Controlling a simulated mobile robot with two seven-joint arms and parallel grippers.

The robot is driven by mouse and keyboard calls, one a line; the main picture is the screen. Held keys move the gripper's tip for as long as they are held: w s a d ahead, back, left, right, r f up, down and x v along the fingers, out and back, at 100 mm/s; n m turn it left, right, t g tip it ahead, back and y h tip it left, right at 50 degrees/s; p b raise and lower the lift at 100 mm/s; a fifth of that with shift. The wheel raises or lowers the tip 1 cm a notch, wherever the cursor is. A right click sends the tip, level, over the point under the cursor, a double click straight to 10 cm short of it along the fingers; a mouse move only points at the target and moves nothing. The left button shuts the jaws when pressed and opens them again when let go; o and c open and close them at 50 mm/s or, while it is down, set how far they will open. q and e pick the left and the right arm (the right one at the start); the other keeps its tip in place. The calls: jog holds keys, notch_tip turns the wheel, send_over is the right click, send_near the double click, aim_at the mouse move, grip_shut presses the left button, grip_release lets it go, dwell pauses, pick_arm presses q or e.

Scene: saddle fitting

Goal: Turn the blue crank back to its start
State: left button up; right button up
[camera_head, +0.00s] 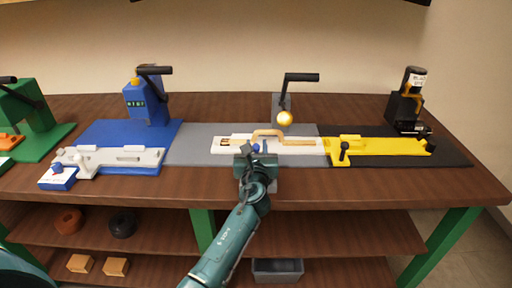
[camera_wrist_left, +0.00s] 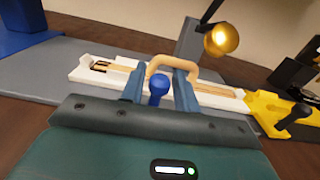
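The blue crank station has a blue upright block (camera_head: 147,104) with a small display, at the left of the table in the head view. My right gripper is not in view.
A white and blue slotted fixture (camera_head: 118,157) lies before the blue block. A grey post with a black handle and gold ball (camera_head: 285,118) stands behind my gripper. A yellow rail (camera_head: 375,147) and black block are to the right, a green station (camera_head: 40,125) far left.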

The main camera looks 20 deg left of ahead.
pick_arm(q)
grip_shut()
